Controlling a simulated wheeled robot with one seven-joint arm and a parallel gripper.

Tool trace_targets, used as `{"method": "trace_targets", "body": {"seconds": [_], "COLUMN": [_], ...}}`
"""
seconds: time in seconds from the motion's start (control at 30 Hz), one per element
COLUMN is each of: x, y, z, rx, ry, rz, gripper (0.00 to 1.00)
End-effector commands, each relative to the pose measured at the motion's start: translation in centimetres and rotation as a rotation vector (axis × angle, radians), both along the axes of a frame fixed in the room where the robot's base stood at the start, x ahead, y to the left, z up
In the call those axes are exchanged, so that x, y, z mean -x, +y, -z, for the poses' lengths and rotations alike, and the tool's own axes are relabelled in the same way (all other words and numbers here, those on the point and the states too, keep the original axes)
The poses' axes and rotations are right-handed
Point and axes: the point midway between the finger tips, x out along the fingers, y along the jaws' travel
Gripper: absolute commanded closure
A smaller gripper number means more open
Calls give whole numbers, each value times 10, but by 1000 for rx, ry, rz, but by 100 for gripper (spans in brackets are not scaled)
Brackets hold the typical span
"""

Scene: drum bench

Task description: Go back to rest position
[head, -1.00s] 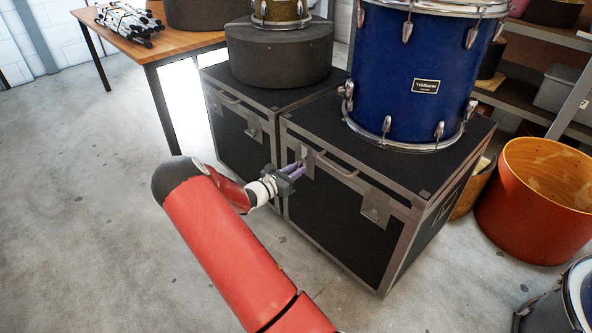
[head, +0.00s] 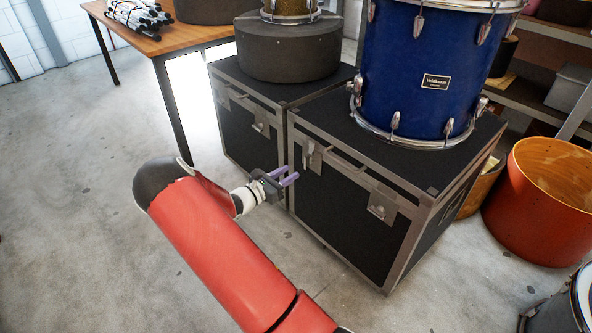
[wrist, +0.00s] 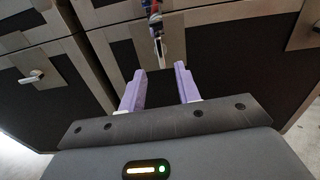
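My gripper (head: 291,177) is in front of the two black flight cases, with its purple fingers pointing at the right case (head: 358,192). In the wrist view the fingers (wrist: 160,84) stand apart with nothing between them, so it is open and empty. A metal latch (wrist: 158,42) on the case front shows just beyond the fingertips. In the head view this latch (head: 309,156) is near the case's upper left corner, a little apart from the fingers. My red arm reaches in from the bottom of the head view.
A blue drum (head: 425,75) stands on the right case. A round dark case (head: 288,52) with a gold drum sits on the left case (head: 245,125). An orange drum shell (head: 545,195) is on the floor at right. A wooden table (head: 165,42) is at back left. Floor at left is clear.

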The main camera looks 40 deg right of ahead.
Motion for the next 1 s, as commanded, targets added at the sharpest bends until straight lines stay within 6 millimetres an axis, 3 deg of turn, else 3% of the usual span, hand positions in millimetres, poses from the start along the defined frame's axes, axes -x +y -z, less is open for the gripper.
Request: {"method": "trace_targets", "body": {"seconds": [0.17,0.73,0.87,1.0], "x": [2,4,21,54], "y": [10,10,14,28], "z": [0,-5,-23,-53], "rx": [1,-16,-107,-282], "ry": [1,-22,-131,-335], "rz": [2,17,97,247], "gripper": [67,67,67,67]}}
